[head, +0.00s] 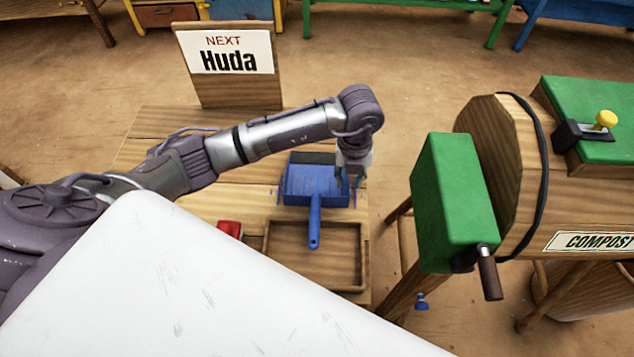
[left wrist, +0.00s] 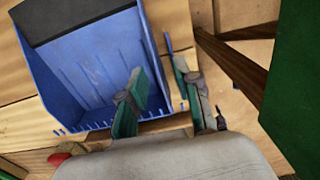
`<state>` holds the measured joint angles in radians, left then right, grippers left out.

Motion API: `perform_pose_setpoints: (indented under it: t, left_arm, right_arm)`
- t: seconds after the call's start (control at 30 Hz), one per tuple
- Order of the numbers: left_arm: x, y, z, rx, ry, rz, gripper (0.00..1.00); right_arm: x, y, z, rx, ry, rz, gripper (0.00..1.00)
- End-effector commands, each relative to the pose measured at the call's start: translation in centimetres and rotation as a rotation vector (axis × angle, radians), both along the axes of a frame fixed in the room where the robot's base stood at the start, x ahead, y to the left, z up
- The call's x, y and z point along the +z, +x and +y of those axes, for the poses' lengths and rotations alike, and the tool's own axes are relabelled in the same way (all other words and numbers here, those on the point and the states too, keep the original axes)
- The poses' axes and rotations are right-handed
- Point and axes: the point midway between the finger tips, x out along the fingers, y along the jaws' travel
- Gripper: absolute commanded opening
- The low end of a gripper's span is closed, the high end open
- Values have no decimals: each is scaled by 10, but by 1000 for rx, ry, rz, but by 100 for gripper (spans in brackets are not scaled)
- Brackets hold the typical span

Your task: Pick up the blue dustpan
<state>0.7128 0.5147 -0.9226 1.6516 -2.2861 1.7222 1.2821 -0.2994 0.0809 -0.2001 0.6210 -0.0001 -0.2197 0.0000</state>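The blue dustpan (head: 300,184) lies on the wooden table (head: 240,192), its handle pointing towards me and reaching over a shallow wooden tray (head: 364,262). My left gripper (head: 352,182) is at the pan's right edge. In the left wrist view, the dustpan (left wrist: 85,65) fills the upper left, with a dark strip along its far end. There the gripper (left wrist: 160,68) is open, with one green-padded finger over the inside of the pan and the other outside its right side wall. I cannot tell if either finger touches the wall. My right gripper is not in view.
A sign (head: 225,55) reading "NEXT Huda" stands at the table's back. A red object (head: 230,229) lies left of the tray, partly hidden. A wooden compost drum (head: 510,160) with a green box (head: 450,200) and a crank (head: 488,275) stands close on the right.

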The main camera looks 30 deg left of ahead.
Motion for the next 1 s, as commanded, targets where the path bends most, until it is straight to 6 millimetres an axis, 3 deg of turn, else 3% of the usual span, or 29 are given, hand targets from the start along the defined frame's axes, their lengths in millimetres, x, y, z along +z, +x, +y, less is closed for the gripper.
perform_pose_setpoints:
  t: [0.3,0.5,1.0]
  left_arm:
    - [-7,0,0,0,1,0,32]
    - [-7,0,0,0,0,-1,0]
    - [-5,0,0,0,0,-1,0]
  right_arm:
    - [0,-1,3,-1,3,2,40]
    - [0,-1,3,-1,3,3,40]
    - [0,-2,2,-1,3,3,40]
